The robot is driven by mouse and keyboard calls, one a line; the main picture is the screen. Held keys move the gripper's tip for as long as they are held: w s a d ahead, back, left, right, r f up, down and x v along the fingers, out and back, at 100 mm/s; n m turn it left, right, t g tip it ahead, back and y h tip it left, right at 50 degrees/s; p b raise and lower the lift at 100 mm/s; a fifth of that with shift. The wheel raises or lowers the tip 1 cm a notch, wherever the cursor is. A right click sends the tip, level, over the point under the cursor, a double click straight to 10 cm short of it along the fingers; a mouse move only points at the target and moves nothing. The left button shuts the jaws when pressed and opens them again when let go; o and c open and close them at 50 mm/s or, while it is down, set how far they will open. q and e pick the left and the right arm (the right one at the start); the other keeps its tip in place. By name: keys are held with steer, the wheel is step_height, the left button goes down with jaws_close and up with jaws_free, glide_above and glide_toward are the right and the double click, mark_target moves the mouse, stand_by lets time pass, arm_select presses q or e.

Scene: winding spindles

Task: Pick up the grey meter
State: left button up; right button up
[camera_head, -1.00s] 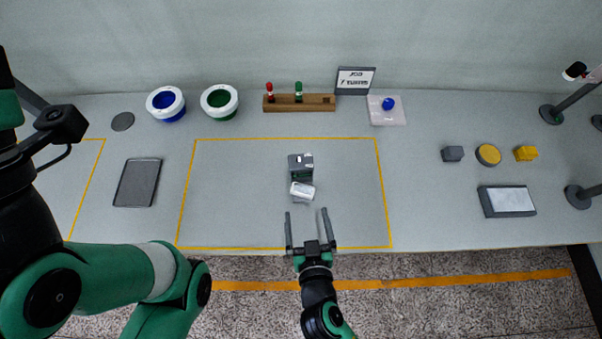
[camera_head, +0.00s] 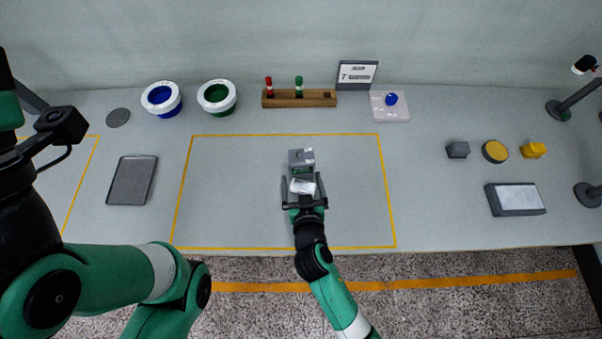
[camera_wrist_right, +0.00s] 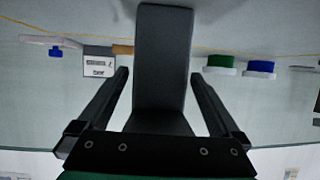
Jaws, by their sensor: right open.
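The grey meter (camera_head: 301,158) stands inside the yellow-outlined area in the middle of the table. A pale, light-topped part (camera_head: 303,187) sits at its near side; I cannot tell if it belongs to the meter. My right gripper (camera_head: 302,177) is open, with one finger on each side of the pale part and its tips near the meter's front. In the right wrist view, a dark grey block (camera_wrist_right: 163,70) stands between the open fingers (camera_wrist_right: 159,76), with gaps on both sides. My left gripper is not in view; only my left arm shows at the left.
A wooden rack (camera_head: 299,98) with red and green items, a blue cup (camera_head: 161,98), a green cup (camera_head: 217,96) and a sign (camera_head: 357,75) stand at the back. A dark tray (camera_head: 132,180) lies left, a framed panel (camera_head: 515,199) right. The outlined area beside the meter is clear.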

mark_target(302, 177)
jaws_close()
stand_by(0.5)
steer(key=shift+r, duration=0.15)
steer(key=shift+r+p, duration=0.4)
steer(key=shift+r, duration=0.15)
step_height(302, 177, up, 2)
steer(key=shift+p, duration=0.45)
steer(key=s+r+p, duration=0.1)
steer(key=s+r, duration=0.2)
steer(key=s+r+p, duration=0.2)
steer(key=r, duration=0.1)
steer(key=shift+s+a+r+p, duration=0.1)
steer(key=shift+s+r+p, duration=0.2)
steer(key=shift+s+r, duration=0.1)
steer(key=p+v, duration=0.7)
steer(key=v, duration=0.1)
steer(key=shift+s+a, duration=0.4)
steer(key=shift+s, duration=0.05)
